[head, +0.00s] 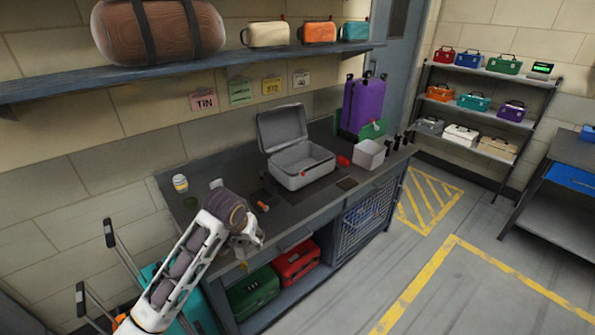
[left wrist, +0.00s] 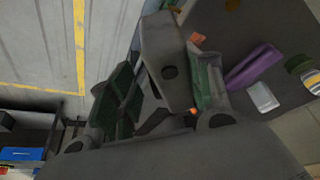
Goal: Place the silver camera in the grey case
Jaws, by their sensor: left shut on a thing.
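The grey case (head: 301,178) stands open on the dark workbench, its lid (head: 282,127) raised at the back. My left gripper (head: 246,238) is over the bench's front edge, to the left of and nearer than the case. In the left wrist view the gripper (left wrist: 160,98) is shut on a grey boxy thing with a dark round spot, which looks like the silver camera (left wrist: 160,45). In the head view the camera is hard to tell from the gripper. My right gripper is not in view.
On the bench (head: 225,190) are a yellow-and-white jar (head: 180,183), a small orange item (head: 262,206), a red item (head: 343,161) and a white bin (head: 369,154). A purple case (head: 362,104) stands behind. A shelf (head: 200,70) overhangs the wall side.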

